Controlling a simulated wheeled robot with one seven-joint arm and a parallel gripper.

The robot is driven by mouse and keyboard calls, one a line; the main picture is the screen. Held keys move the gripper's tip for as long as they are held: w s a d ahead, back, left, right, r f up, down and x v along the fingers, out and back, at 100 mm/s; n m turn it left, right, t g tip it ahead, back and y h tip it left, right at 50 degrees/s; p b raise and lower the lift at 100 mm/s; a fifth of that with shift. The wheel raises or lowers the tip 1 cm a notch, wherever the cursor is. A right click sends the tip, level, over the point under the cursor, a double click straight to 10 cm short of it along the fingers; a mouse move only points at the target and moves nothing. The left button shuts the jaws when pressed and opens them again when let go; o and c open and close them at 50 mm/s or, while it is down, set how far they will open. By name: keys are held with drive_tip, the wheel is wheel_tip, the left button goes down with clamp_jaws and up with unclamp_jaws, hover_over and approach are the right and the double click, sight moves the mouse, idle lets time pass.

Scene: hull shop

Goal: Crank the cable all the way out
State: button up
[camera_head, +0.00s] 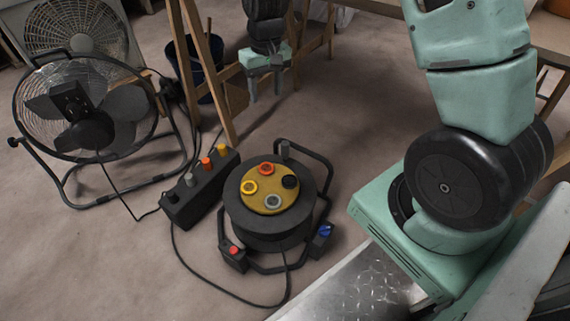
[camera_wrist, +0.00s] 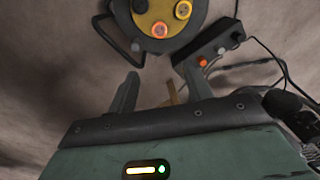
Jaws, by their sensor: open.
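A black cable reel (camera_head: 270,200) with a yellow face stands on the floor in the middle of the head view. Its face carries several round sockets, and a grey crank knob (camera_head: 284,150) stands up at its far rim. A black cable (camera_head: 218,292) runs from the reel along the floor to the left. The reel (camera_wrist: 165,42) also shows at the top of the wrist view, with the grey knob (camera_wrist: 136,46) at its rim. My gripper (camera_head: 266,97) hangs open and empty beyond the reel, apart from the knob. Its fingers (camera_wrist: 150,95) show in the wrist view.
A black power strip (camera_head: 200,190) with several coloured plugs lies left of the reel. A floor fan (camera_head: 85,115) stands at the left. Wooden trestle legs (camera_head: 203,70) and a dark blue bucket (camera_head: 205,65) are behind.

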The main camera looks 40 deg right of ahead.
drive_tip(key=m+b, duration=0.2)
drive_tip(key=b, duration=0.3)
hover_over(285, 143)
wheel_tip(285, 143, down, 11)
drive_tip(key=shift+h, duration=0.3)
wheel_tip(285, 143, down, 17)
drive_tip(key=b, duration=0.8)
drive_tip(key=shift+w+d, duration=0.1)
drive_tip(key=shift+r+n, duration=0.1)
drive_tip(key=shift+n, duration=0.2)
clamp_jaws()
